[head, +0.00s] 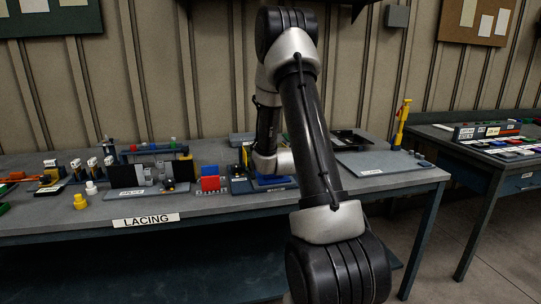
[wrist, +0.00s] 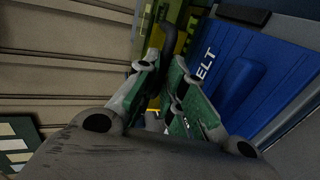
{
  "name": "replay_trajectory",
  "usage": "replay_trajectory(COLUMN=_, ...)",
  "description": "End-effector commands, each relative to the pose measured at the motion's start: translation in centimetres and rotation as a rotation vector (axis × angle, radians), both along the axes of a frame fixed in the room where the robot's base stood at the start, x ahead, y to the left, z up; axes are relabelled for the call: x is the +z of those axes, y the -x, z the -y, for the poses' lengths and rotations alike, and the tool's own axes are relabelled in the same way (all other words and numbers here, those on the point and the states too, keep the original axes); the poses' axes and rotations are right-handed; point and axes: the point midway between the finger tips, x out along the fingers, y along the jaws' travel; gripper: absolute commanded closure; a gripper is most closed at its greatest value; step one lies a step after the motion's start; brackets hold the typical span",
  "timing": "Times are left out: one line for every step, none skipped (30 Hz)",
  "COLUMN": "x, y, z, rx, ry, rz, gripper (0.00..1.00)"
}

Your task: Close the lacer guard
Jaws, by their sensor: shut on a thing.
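My gripper (wrist: 165,65) shows in the wrist view with its grey and green fingers close together. They are shut on a dark, bent handle (wrist: 169,38) that rises between the fingertips. A yellow-green part (wrist: 176,12), likely the lacer guard, lies just behind the handle; its full shape and how far it is closed cannot be told. A blue panel lettered "BELT" (wrist: 250,75) lies right of the fingers. In the head view my arm hides most of the gripper and guard; a yellow-and-black piece (head: 247,153) and a blue base (head: 274,182) show beside my wrist.
The bench (head: 225,205) bears a "LACING" label (head: 146,220). A red block (head: 210,184) and black panels (head: 122,175) stand left of my arm. A second table (head: 490,165) stands farther right.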

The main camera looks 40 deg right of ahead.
Motion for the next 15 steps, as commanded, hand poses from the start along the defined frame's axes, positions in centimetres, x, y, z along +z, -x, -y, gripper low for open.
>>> replay_trajectory(x=-0.6, y=0.1, z=-0.2, rx=0.002, ry=-0.005, rz=-0.003, gripper=1.00)
replay_trajectory(x=-0.8, y=0.1, z=-0.2, rx=0.002, ry=-0.005, rz=-0.003, gripper=1.00)
replay_trajectory(x=-1.0, y=0.1, z=-0.2, rx=0.001, ry=-0.004, rz=-0.004, gripper=1.00)
replay_trajectory(x=-1.1, y=0.1, z=-0.2, rx=0.002, ry=-0.005, rz=-0.003, gripper=1.00)
replay_trajectory(x=-1.2, y=0.1, z=-0.2, rx=0.001, ry=-0.004, rz=-0.004, gripper=1.00)
replay_trajectory(x=-1.3, y=0.1, z=-0.2, rx=0.001, ry=-0.004, rz=-0.004, gripper=1.00)
replay_trajectory(x=-1.4, y=0.1, z=-0.2, rx=0.001, ry=-0.004, rz=-0.004, gripper=1.00)
replay_trajectory(x=-1.5, y=0.1, z=-0.2, rx=0.001, ry=-0.004, rz=-0.004, gripper=1.00)
replay_trajectory(x=-1.6, y=0.2, z=-0.2, rx=0.001, ry=-0.005, rz=-0.005, gripper=1.00)
replay_trajectory(x=-1.6, y=0.2, z=-0.2, rx=0.001, ry=-0.005, rz=-0.005, gripper=1.00)
replay_trajectory(x=-1.7, y=0.2, z=-0.2, rx=0.001, ry=-0.005, rz=-0.005, gripper=1.00)
replay_trajectory(x=-1.7, y=0.2, z=-0.2, rx=0.001, ry=-0.005, rz=-0.005, gripper=1.00)
replay_trajectory(x=-1.7, y=0.2, z=-0.2, rx=0.001, ry=-0.005, rz=-0.005, gripper=1.00)
replay_trajectory(x=-1.8, y=0.2, z=-0.2, rx=0.001, ry=-0.005, rz=-0.005, gripper=1.00)
replay_trajectory(x=-1.8, y=0.2, z=-0.2, rx=0.001, ry=-0.005, rz=-0.006, gripper=1.00)
